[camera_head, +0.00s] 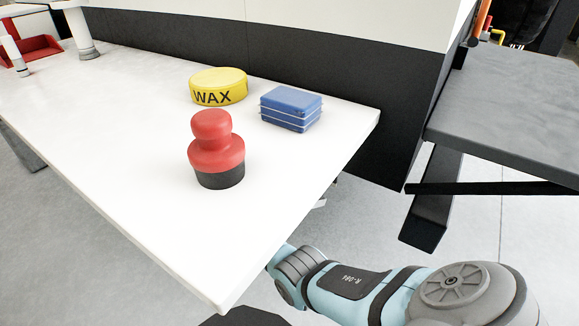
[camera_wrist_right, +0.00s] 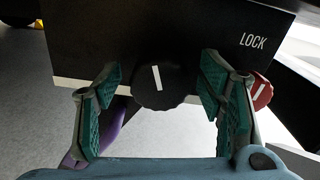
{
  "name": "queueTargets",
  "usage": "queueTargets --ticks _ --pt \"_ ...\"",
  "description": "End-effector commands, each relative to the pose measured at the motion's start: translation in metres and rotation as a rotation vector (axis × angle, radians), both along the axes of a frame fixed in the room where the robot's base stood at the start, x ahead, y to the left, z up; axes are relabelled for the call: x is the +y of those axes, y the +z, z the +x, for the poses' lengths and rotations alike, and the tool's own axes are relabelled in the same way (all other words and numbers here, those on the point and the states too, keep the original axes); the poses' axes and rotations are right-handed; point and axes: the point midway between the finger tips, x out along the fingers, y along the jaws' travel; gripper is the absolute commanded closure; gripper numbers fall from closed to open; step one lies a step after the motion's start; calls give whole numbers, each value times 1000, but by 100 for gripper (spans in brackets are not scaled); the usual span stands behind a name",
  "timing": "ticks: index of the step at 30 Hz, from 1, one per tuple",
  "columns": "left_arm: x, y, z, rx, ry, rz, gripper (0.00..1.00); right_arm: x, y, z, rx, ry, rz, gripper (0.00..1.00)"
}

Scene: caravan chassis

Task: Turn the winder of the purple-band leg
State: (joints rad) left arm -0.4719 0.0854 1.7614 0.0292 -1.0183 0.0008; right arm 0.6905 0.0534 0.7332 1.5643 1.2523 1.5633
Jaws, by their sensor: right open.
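In the right wrist view, a dark round winder knob (camera_wrist_right: 175,92) with a white line on its face sits on the lower edge of a black panel (camera_wrist_right: 200,35). The line stands nearly upright, leaning slightly left at the top. My right gripper (camera_wrist_right: 161,78) is open, with one green-padded finger on each side of the knob. The right finger looks very close to it; I cannot tell if it touches. A purple band (camera_wrist_right: 112,132) shows below, partly hidden behind the left finger. In the head view my right arm reaches under the white table, hiding its gripper.
A red knob (camera_wrist_right: 262,94) sits right of the right finger, below the word LOCK. In the head view, a red-and-black handled tool (camera_head: 216,150), a yellow WAX tin (camera_head: 218,87) and a blue block (camera_head: 291,107) stand on the white table (camera_head: 120,150). A dark grey platform (camera_head: 510,110) is at right.

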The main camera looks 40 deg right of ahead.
Motion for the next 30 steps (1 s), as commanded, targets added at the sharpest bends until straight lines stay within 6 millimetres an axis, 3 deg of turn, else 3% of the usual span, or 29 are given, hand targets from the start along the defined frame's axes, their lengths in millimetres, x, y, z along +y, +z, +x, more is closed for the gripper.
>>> queueTargets --ticks 2,11,22,30 --pt "0 0 0 0 0 0 38 0 0 0 0 0 0 39" --pt "0 0 0 0 0 0 38 1 0 0 0 0 0 86" --pt "0 0 0 2 -1 0 38 1 0 0 52 0 -15 86" --pt "-1 4 0 2 -3 0 38 1 -1 1 214 0 -62 86"
